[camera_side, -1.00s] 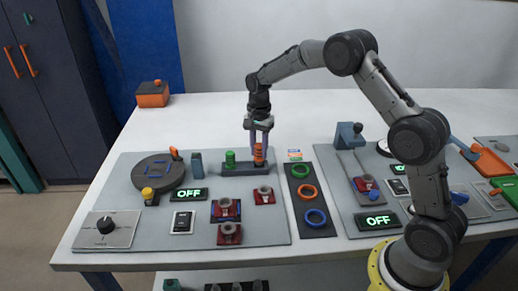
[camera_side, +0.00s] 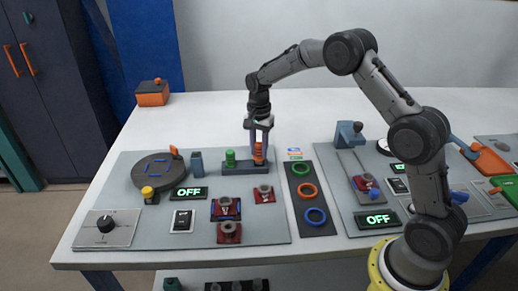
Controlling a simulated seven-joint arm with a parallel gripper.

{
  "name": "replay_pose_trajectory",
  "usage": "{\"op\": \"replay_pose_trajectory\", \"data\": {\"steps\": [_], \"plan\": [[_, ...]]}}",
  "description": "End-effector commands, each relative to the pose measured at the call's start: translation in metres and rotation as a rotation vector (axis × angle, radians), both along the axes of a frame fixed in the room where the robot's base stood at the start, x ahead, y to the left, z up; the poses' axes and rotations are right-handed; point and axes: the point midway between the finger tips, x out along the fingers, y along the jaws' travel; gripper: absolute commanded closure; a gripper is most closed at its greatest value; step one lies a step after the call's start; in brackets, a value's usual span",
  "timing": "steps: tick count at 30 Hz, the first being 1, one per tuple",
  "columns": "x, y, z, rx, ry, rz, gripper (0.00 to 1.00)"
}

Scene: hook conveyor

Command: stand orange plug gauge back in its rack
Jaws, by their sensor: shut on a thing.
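The orange plug gauge (camera_side: 258,153) stands upright at the right end of the dark rack (camera_side: 243,169). My gripper (camera_side: 258,143) points straight down over it and is shut on its upper part. The gauge's lower end meets the rack; whether it is fully seated in its hole cannot be told at this size. A green plug gauge (camera_side: 230,158) stands at the rack's left end, a little apart from my gripper.
A blue-grey block (camera_side: 197,163) and a round dark turntable (camera_side: 158,171) stand left of the rack. A dark board with coloured rings (camera_side: 294,209) lies to the right. Red fixtures (camera_side: 264,194) sit in front.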

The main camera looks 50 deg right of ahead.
Motion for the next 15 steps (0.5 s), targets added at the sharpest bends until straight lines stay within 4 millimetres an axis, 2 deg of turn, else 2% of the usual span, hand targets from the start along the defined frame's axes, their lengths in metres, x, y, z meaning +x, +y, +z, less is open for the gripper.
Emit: {"op": "replay_pose_trajectory", "data": {"steps": [15], "plan": [[0.0001,-0.0001,-0.0082,0.000,0.000,0.000,1.00]]}}
